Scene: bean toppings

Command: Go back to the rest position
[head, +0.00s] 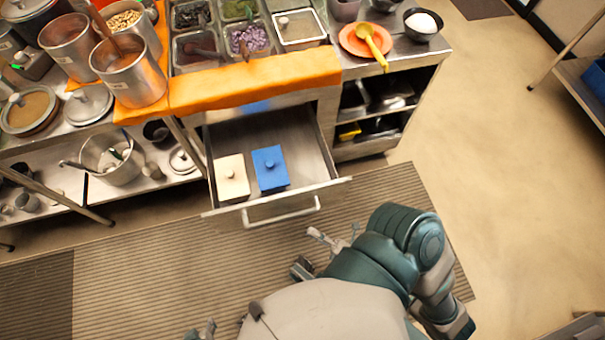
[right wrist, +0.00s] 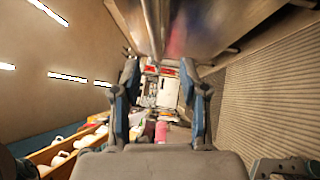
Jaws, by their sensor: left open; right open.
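My right gripper (head: 310,252) is low over the striped mat, to the right of and nearer than the open drawer. In the right wrist view my right gripper (right wrist: 160,82) has its two fingers spread wide with nothing between them. My left gripper (head: 203,331) shows only a small part at the bottom edge of the head view, over the mat, open and apart from the counter. A white lidded box (head: 231,177) and a blue lidded box (head: 270,169) stand side by side in the drawer (head: 313,150). No gripper touches either box.
The pulled-out drawer's handle (head: 282,213) juts over the striped mat (head: 140,262). The counter holds topping trays (head: 249,40), metal pots (head: 130,70), and an orange plate (head: 365,40) with a yellow spoon. Open floor (head: 480,170) lies to the right.

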